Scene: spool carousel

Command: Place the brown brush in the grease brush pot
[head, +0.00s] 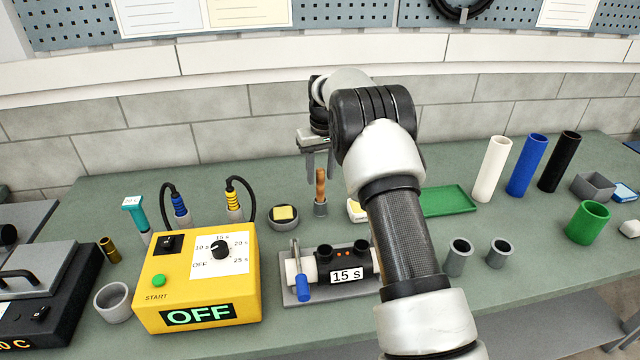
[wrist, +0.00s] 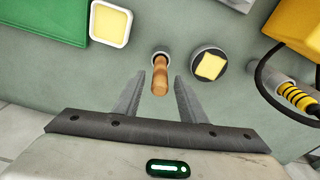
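A brown brush (head: 320,184) with a wooden handle stands upright in a small grey pot (head: 320,209) in the middle of the bench. The brush also shows in the wrist view (wrist: 160,76), handle end toward the camera. My gripper (head: 320,176) is open and pointing down; its fingers (wrist: 159,78) appear on either side of the handle with gaps, not closed on it. The brush's lower end is hidden in the pot. I cannot tell whether this pot is the grease brush pot.
A round grey dish with a yellow pad (head: 283,213) and a pale square tub (head: 355,211) flank the pot. A grey fixture marked 15 s (head: 345,275) and a yellow timer box (head: 165,290) stand in front. A green tray (head: 447,201) lies right.

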